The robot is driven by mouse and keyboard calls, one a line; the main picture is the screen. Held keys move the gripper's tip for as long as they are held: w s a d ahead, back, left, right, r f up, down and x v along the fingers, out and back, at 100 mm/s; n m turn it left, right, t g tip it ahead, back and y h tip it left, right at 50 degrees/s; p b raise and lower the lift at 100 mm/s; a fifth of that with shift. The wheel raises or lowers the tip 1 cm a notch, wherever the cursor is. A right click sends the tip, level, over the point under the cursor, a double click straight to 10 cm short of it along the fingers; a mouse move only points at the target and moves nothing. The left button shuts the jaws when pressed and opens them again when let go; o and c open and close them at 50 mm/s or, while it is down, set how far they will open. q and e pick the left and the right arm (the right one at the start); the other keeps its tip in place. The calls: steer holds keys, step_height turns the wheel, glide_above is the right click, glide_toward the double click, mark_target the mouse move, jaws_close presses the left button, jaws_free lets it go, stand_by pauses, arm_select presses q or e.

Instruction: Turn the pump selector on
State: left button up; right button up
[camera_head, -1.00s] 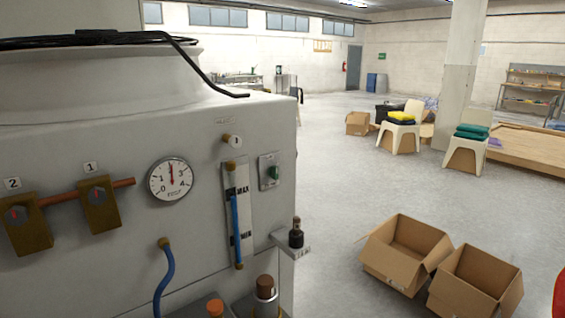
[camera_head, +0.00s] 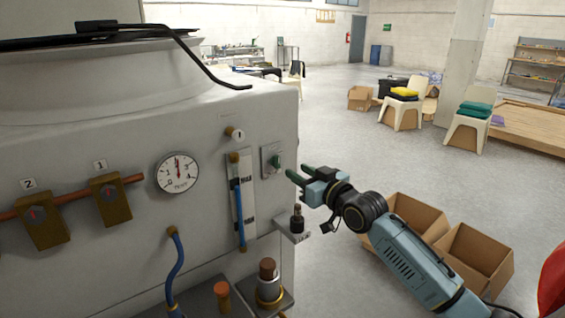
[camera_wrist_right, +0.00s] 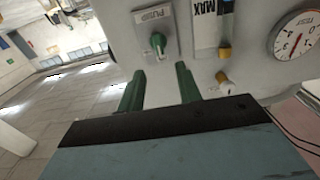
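The pump selector is a green knob (camera_head: 276,161) on a small light plate at the right end of the washer's front panel. In the right wrist view the knob (camera_wrist_right: 158,43) shows on its labelled plate, near the top centre. My right gripper (camera_head: 304,173) is to the right of the knob in the head view, with its two green fingers pointing at the panel. In the wrist view the fingers (camera_wrist_right: 160,74) are spread, with nothing between them and the knob just beyond their tips. They look apart from the knob. My left gripper is not in view.
A small shelf with a dark bottle (camera_head: 297,219) juts out below the knob. A gauge (camera_head: 177,172), a flow tube (camera_head: 240,205) and a white knob (camera_head: 235,134) are left of it. Cardboard boxes (camera_head: 470,262) stand on the floor behind my right arm.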

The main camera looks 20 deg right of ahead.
mark_target(279, 160)
steer(key=b+x, duration=0.1)
steer(key=x, duration=0.7)
jaws_close()
